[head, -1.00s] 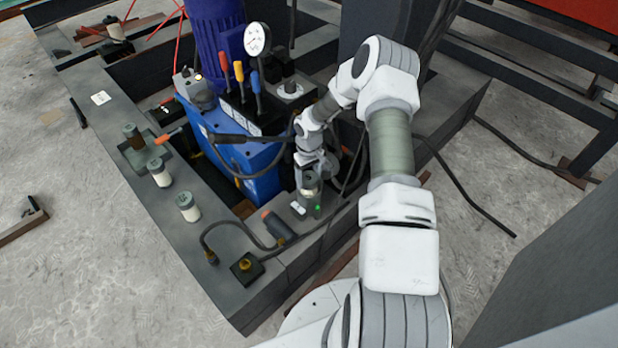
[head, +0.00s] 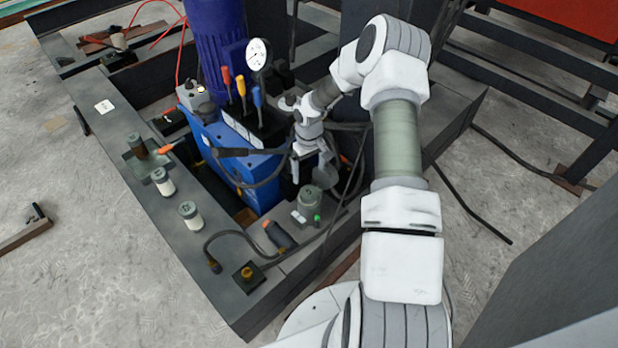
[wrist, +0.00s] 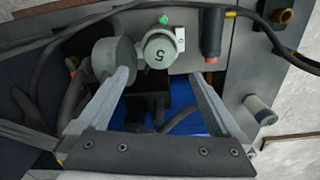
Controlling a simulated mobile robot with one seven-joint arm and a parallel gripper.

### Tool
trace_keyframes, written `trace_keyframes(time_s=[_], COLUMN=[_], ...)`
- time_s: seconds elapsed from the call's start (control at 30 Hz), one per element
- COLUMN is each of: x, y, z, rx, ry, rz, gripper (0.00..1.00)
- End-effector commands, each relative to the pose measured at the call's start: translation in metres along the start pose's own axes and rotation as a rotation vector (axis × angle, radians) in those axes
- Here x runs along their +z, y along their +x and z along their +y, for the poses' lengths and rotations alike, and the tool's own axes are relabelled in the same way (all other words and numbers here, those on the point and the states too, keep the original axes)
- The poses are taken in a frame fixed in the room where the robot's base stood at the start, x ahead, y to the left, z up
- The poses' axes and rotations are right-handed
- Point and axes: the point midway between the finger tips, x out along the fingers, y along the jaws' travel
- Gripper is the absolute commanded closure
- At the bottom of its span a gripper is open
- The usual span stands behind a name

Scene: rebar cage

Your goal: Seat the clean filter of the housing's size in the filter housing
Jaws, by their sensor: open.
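The filter housing (head: 305,218) is on the near right part of the grey frame, beside a small lit green lamp (head: 317,218). A filter with a grey-green cap (head: 311,199) stands upright in it; in the wrist view its cap (wrist: 160,54) reads "5". How deep it sits is unclear. My gripper (head: 318,176) is open and empty, behind and above that filter; its fingers (wrist: 164,80) are apart, clear of the cap. Two white filters with grey-green caps (head: 163,181) (head: 190,214) stand on the left beam. A brownish filter (head: 137,146) stands in a tray beyond them.
A grey round part (wrist: 115,58) is close to the left finger in the wrist view. The blue power unit (head: 240,160) with levers and gauge (head: 258,54) stands behind. Black hoses cross nearby. An orange-ended black handle (head: 279,235) lies near the housing.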

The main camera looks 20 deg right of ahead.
Motion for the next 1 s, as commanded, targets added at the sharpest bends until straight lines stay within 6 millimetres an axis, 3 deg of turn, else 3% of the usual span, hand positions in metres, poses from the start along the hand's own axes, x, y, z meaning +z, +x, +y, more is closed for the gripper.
trace_keyframes(time_s=[0.1, 0.33, 0.47, 0.77, 1.0], x=[0.0, 0.0, -0.001, 0.014, 0.043], y=[-0.024, -0.043, -0.069, -0.179, -0.26], z=[0.0, 0.0, -0.002, -0.016, -0.037], rx=[0.001, 0.004, 0.028, 0.13, 0.191], ry=[0.0, -0.001, -0.007, -0.009, 0.015], rz=[0.0, 0.001, 0.008, 0.046, 0.095], gripper=[0.0, 0.0, 0.0, 0.0, 0.0])
